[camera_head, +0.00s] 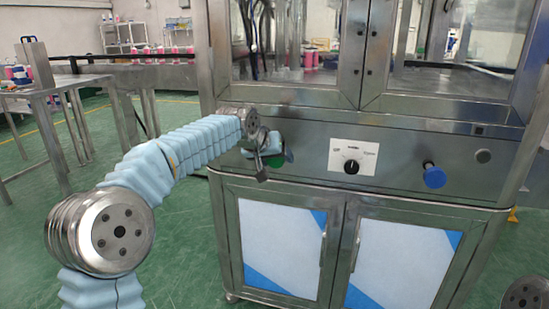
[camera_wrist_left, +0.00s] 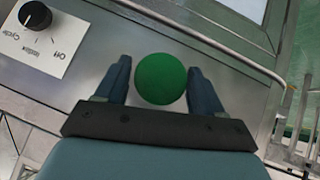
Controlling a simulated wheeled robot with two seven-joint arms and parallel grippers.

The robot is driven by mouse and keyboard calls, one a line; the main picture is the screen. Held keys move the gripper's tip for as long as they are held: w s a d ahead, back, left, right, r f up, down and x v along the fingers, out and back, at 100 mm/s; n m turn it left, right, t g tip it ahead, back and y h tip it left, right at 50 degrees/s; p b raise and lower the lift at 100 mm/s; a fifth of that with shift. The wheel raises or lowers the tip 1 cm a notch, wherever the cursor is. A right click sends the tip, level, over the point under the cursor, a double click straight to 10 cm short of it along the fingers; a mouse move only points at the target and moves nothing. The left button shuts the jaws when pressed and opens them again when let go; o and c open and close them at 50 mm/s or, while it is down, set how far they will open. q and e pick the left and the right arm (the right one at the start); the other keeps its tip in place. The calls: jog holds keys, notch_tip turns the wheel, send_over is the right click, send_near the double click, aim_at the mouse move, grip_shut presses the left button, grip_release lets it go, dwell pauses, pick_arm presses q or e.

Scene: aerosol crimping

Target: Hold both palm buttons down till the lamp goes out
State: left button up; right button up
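A green palm button (camera_wrist_left: 161,79) is on the steel front panel. In the left wrist view it sits between the two fingers of my left gripper (camera_wrist_left: 159,67), which are apart on either side of it. I cannot tell whether they touch or press it. In the head view my left gripper (camera_head: 262,163) is at the panel's left end and hides most of that button. A blue palm button (camera_head: 434,176) stands out from the panel's right part, with nothing on it. A small grey round fitting (camera_head: 483,156), perhaps the lamp, shows no glow. My right gripper is out of view.
A white plate with a black knob (camera_head: 352,166) lies between the buttons. Glass doors (camera_head: 450,45) are above the panel and cabinet doors (camera_head: 285,247) below. A metal table (camera_head: 60,84) stands at the left. The space before the blue button is clear.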

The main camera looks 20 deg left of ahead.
pick_arm(q)
jog(key=c, duration=0.7)
